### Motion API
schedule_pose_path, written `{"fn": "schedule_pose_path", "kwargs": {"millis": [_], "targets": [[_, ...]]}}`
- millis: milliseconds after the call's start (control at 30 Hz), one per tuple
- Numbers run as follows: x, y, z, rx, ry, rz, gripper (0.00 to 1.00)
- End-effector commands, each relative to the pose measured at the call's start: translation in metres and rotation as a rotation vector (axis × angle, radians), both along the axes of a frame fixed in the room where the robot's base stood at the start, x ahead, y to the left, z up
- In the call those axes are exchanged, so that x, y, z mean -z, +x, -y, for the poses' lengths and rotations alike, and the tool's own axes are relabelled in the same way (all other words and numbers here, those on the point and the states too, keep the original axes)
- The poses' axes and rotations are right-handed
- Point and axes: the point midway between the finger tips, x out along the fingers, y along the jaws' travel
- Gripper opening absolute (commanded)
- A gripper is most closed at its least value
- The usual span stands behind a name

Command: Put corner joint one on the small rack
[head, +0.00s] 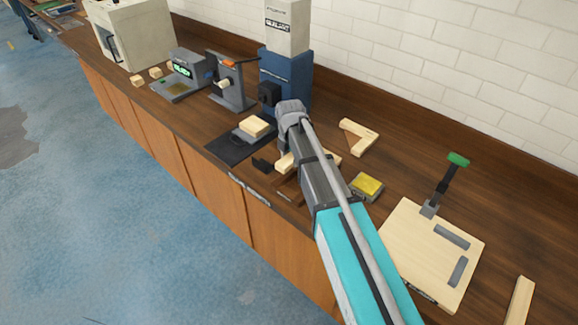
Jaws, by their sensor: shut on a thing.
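My gripper (291,114) is over the middle of the bench, at the far end of my arm. Its fingertips are hidden behind the wrist. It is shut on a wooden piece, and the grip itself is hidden. Pale wood (285,162) shows left of my arm, and more wood shows on its right (335,159); I cannot tell if they are one piece or which is corner joint one. An L-shaped wooden joint (358,138) lies apart on the bench at right. A low brown holder (288,192), possibly the small rack, is partly hidden by my arm.
A black mat (226,146) bears a grey plate with a wooden block (254,126). A blue machine (288,78) stands behind the wrist. A yellow-topped box (367,186) and a clamp board (408,250) are at right. A small dark object (262,164) is near the front edge.

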Motion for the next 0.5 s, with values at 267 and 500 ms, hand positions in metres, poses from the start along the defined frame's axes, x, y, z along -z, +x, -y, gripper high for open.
{"fn": "schedule_pose_path", "kwargs": {"millis": [267, 500], "targets": [[0.025, 0.005, -0.002, 0.001, 0.0, 0.0, 0.0], [0.037, 0.005, -0.002, 0.001, 0.0, 0.0, 0.0]]}}
